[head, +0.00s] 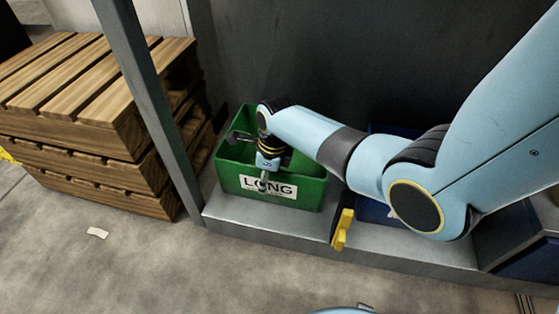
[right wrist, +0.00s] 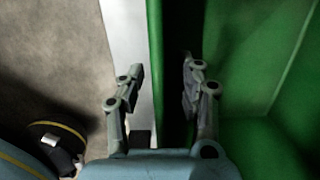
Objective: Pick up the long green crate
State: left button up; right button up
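The long green crate (head: 313,190) stands on a grey metal shelf, with a white label reading "LONG" on its front wall. My right arm reaches over from the right, and my right gripper (head: 264,181) is at the crate's front wall, above the label. In the right wrist view the open fingers of my right gripper (right wrist: 162,90) straddle the green crate wall (right wrist: 170,70), one finger on the label side and one inside. Gaps show between fingers and wall. The crate's interior looks empty where visible. My left gripper is not in view.
A blue bin (head: 372,211) stands to the right on the shelf (head: 240,218), partly hidden by my arm. A yellow piece (head: 342,230) is at the shelf's front edge. A grey post (head: 160,110) and stacked wooden pallets (head: 100,130) stand left. The floor in front is mostly clear.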

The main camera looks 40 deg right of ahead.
jog(key=shift+c, duration=0.4)
grip_shut()
jog(key=shift+r, duration=0.2)
